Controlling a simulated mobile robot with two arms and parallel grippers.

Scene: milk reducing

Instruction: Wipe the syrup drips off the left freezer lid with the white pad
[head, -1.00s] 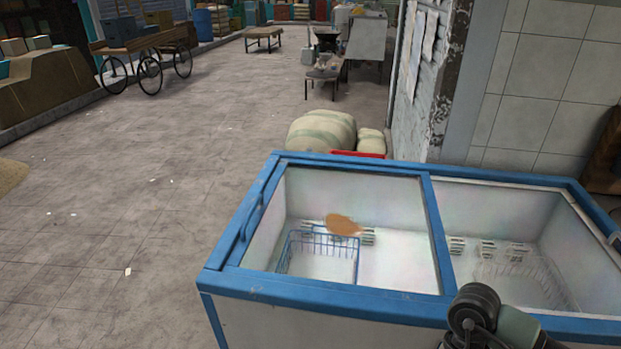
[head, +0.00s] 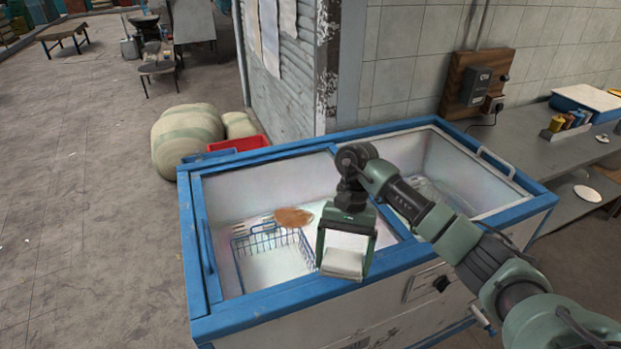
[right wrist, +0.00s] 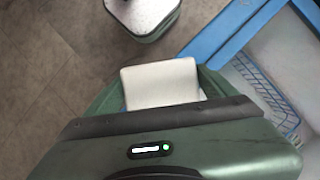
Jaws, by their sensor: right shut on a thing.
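In the head view my right gripper (head: 346,262) is shut on the white pad (head: 343,264). It holds the pad over the front part of the left freezer lid (head: 222,200), near the blue front rim. The pad also shows between the fingers in the right wrist view (right wrist: 160,83). The brown syrup patch (head: 294,217) lies on the left lid, up and left of the pad and apart from it. A blue wire basket (head: 270,240) shows through the glass. My left gripper is not in view.
The freezer's right half (head: 455,165) is behind my right arm. A counter (head: 540,140) with bottles and a tray stands at the right. Sacks (head: 187,140) and a red crate (head: 238,143) lie behind the freezer. The floor at the left is clear.

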